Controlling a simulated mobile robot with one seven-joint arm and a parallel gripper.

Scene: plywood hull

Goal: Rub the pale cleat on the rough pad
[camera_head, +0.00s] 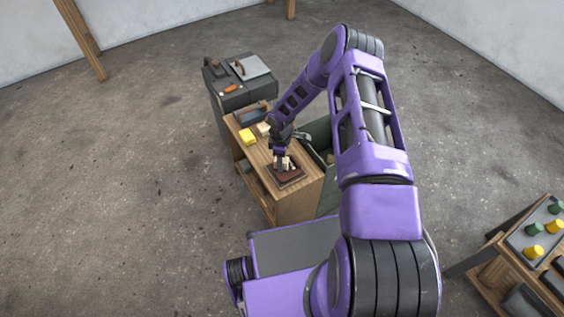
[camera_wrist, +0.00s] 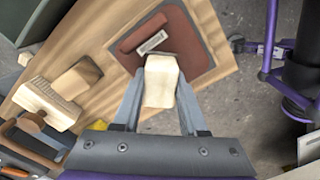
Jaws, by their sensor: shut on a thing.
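The pale cleat (camera_wrist: 161,80) is a light wooden block between the two fingers of my gripper (camera_wrist: 158,100), which is shut on it. In the head view my gripper (camera_head: 282,158) is low over the wooden cabinet top, with the pale cleat (camera_head: 285,163) just under it. The rough pad (camera_wrist: 190,32) is dark red-brown, set on a darker base, with a small pale label near one edge. It also shows in the head view (camera_head: 291,179). The cleat's far end overlaps the pad's near edge in the wrist view; I cannot tell whether they touch.
The wooden cabinet top (camera_head: 262,158) also carries a yellow block (camera_head: 247,136) and a pale block (camera_head: 263,128). The wrist view shows a pale brush-like block (camera_wrist: 48,104) and a brown wooden block (camera_wrist: 78,77). A dark cabinet (camera_head: 238,95) stands behind. Another bench (camera_head: 490,262) is at lower right.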

